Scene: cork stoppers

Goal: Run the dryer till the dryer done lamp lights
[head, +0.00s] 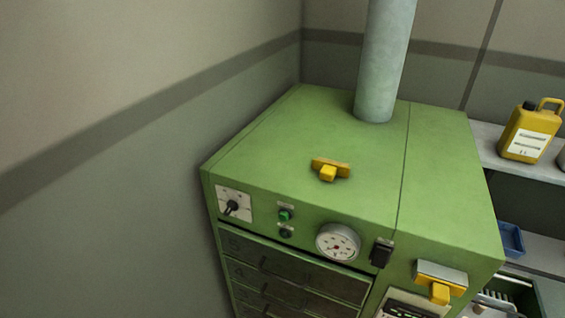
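The dryer is a green cabinet (260,165) seen from above its front. On its front are a dark rotary knob on a white plate (233,205), a small green button or lamp (285,215) and a small dark round part (286,233) below it. A round white gauge (338,242) and a black switch (381,253) are to the right. I see no clearly lit lamp, and I cannot tell which part is the done lamp. Numbered drawers (290,268) below look shut. Neither of my grippers shows in the head view.
A yellow handle (330,169) and a grey pipe (383,65) are on the cabinet top. A yellow lever (440,292) is at its right front. A yellow jug (531,132) stands on a shelf at right, above a blue tray (511,240). A wall is close at left.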

